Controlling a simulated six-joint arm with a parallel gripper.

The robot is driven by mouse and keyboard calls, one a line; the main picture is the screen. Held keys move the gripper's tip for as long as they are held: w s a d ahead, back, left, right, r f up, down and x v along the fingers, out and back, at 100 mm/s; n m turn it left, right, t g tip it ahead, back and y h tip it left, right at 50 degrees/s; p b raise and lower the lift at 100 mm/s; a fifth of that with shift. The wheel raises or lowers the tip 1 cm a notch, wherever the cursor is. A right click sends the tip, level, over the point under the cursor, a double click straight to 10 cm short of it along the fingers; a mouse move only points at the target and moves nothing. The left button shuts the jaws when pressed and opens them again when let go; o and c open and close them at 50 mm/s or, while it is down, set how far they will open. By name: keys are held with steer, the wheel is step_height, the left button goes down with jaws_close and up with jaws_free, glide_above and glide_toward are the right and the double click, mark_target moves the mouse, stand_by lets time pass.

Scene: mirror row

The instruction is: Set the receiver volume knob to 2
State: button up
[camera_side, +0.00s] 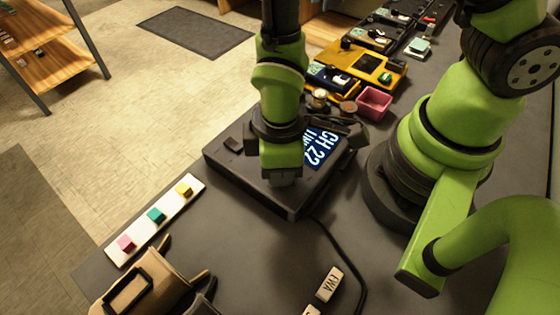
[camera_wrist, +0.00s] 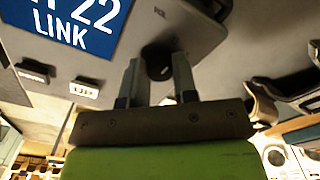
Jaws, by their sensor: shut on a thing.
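The receiver (camera_side: 226,166) is a dark grey box on the table, with a lit blue display (camera_side: 322,148) reading "CH 22" and "LINK". In the wrist view the receiver face (camera_wrist: 205,38) fills the upper middle, with the display (camera_wrist: 75,25) at upper left. The dark volume knob (camera_wrist: 158,64) stands between my two finger tips, and my gripper (camera_wrist: 157,72) is shut on it. In the side view my gripper (camera_side: 281,176) points down over the receiver's near part and hides the knob. A small mark beside the knob is too blurred to read.
A white strip (camera_side: 137,235) with pink, green and yellow buttons lies to the left. A tan device (camera_side: 130,292) stands at the lower left. A pink bin (camera_side: 374,103) and yellow unit (camera_side: 365,66) are behind. A cable and labelled block (camera_side: 329,285) lie in front.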

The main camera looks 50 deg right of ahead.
steer(key=m, duration=0.8)
steer(key=shift+m, duration=0.3)
steer(key=m, duration=0.4)
steer(key=shift+m, duration=2.1)
steer(key=o, duration=0.9)
steer(key=shift+r, duration=0.1)
